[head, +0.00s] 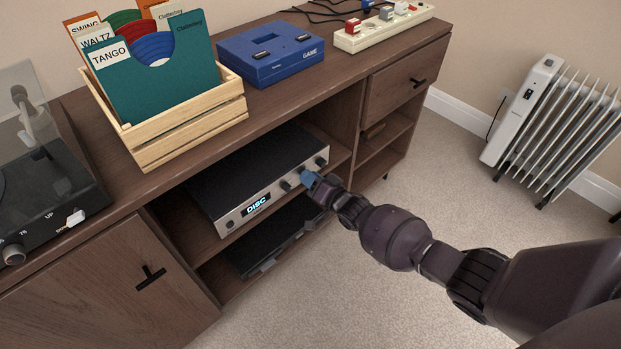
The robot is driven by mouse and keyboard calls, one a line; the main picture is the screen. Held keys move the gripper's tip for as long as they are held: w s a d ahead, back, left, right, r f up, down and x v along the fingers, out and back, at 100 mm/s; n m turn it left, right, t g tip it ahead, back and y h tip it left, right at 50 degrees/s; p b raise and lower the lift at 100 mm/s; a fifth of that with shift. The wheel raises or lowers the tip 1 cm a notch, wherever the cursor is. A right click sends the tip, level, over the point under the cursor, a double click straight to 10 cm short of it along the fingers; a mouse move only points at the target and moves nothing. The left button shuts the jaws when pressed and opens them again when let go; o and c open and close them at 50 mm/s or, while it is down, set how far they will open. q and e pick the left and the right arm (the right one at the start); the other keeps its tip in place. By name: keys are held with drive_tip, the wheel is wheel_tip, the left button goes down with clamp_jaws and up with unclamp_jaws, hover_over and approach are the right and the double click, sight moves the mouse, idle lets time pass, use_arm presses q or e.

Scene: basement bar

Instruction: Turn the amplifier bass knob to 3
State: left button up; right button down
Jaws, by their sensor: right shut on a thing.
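The amplifier (228,205) is a silver-fronted box with a dark top, on an upper shelf of the open middle bay of the brown cabinet. Its lit display reads "DISC". A row of dark knobs runs along the right part of its front; one knob (286,185) shows left of my gripper and another (321,161) at the far right. My right gripper (309,179) has blue fingertips and is shut at the front panel, on a knob between those two. The gripper hides that knob and its markings, so I cannot read its setting. My left gripper is not in view.
A dark device (262,262) sits on the shelf below. On the cabinet top (82,128) stand a turntable (50,190), a wooden record crate (185,132), a blue game console (270,52) and a power strip (385,27). A white radiator (524,110) stands at the right. The carpet in front is clear.

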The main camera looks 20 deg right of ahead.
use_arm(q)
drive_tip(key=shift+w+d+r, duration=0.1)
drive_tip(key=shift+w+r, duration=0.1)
use_arm(e)
drive_tip(key=shift+s+f+m, duration=0.1)
drive_tip(key=shift+f+m, duration=0.05)
drive_tip(key=shift+m, duration=0.95)
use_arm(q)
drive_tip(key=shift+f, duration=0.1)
use_arm(e)
drive_tip(key=c, duration=1)
unclamp_jaws()
drive_tip(key=shift+o, duration=0.2)
use_arm(q)
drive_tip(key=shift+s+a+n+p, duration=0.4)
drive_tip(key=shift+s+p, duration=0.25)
drive_tip(key=shift+p, duration=0.55)
use_arm(e)
drive_tip(key=v, duration=1)
drive_tip(key=shift+s+d, duration=0.25)
drive_tip(key=shift+s, duration=0.05)
